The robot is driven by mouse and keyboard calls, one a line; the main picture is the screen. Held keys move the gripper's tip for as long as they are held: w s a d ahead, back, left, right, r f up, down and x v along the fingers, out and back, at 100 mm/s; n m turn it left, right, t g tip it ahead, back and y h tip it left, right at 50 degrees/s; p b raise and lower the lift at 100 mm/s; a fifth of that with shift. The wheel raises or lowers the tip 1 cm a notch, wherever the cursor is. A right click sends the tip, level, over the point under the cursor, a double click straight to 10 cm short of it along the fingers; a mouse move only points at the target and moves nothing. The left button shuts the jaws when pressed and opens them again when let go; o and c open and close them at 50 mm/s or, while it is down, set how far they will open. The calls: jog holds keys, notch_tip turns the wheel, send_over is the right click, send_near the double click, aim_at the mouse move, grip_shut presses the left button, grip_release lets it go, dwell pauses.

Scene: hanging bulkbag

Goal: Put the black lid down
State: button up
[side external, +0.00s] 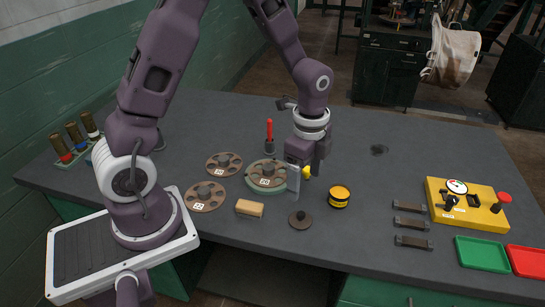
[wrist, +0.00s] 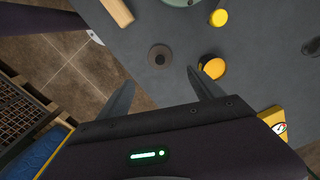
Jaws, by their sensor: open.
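The black lid (side external: 300,220) is a dark round disc with a small knob. It lies flat on the grey table, left of and in front of a yellow tin with a black band (side external: 339,196). In the wrist view the lid (wrist: 159,57) shows just beyond the gap between my fingertips, with the tin (wrist: 211,66) close to the right fingertip. My gripper (side external: 306,178) is above the table, behind the lid in the side view. In the wrist view my gripper (wrist: 160,78) has its fingers apart with nothing between them.
A wooden block (side external: 249,208) lies left of the lid. Several brown discs with holes (side external: 204,196) and a red-handled tool (side external: 269,137) stand farther back. Dark bars (side external: 412,223), a yellow control box (side external: 468,207), and green (side external: 482,254) and red (side external: 527,262) trays are at right.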

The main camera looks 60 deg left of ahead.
jog(key=s+d+r+n+t, duration=0.1)
jog(key=s+r+n+t, duration=0.4)
jog(key=s+r+n, duration=0.8)
jog(key=s+r, duration=0.6)
jog(key=shift+d+r+t, duration=0.25)
jog(key=shift+d+t, duration=0.05)
jog(key=shift+d, duration=0.05)
jog(key=shift+o, duration=0.4)
